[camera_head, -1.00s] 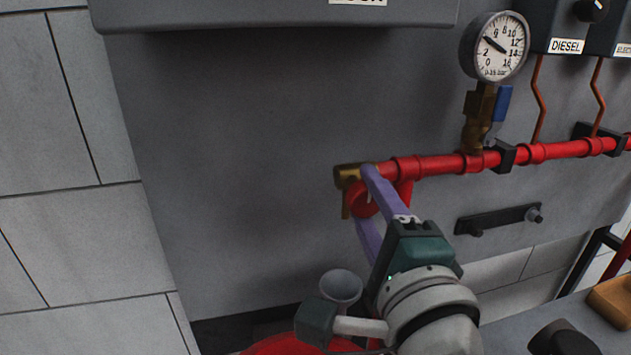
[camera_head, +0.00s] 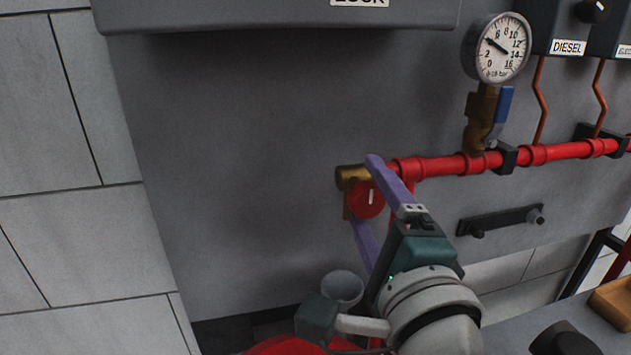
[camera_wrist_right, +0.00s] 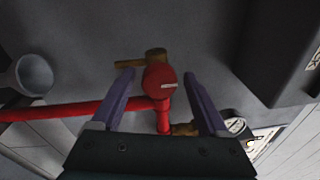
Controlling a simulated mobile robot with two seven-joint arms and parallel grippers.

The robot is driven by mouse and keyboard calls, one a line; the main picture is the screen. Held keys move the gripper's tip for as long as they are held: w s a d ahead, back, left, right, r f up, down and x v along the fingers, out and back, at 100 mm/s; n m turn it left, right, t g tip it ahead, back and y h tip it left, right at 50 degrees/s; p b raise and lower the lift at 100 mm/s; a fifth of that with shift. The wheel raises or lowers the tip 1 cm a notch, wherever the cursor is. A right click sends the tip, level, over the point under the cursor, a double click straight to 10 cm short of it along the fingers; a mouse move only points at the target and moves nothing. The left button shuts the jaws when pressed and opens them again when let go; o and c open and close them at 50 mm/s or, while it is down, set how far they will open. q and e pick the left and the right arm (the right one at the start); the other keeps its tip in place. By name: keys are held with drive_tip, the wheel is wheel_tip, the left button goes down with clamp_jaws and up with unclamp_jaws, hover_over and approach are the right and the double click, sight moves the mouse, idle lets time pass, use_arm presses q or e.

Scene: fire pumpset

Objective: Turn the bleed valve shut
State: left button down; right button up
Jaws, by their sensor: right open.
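The bleed valve is a round red handwheel (camera_head: 366,199) with a white mark, on a brass body (camera_head: 350,178) at the left end of the red pipe. In the head view my right gripper (camera_head: 367,190) is open, its purple fingers reaching up on either side of the handwheel. The right wrist view shows the red handwheel (camera_wrist_right: 160,80) between the two spread fingertips (camera_wrist_right: 159,80), with a gap on each side. The white mark on the wheel is roughly vertical in the head view. My left gripper is not in view.
The red pipe (camera_head: 450,165) runs right along the grey panel. A pressure gauge (camera_head: 496,48) with a blue-handled valve (camera_head: 503,105) stands above it. A grey funnel (camera_head: 343,288) is below, near my right wrist. The panel left of the valve is clear.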

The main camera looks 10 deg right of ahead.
drive_tip(key=s+b, duration=0.1)
drive_tip(key=s, duration=0.9)
drive_tip(key=shift+a+f, duration=0.25)
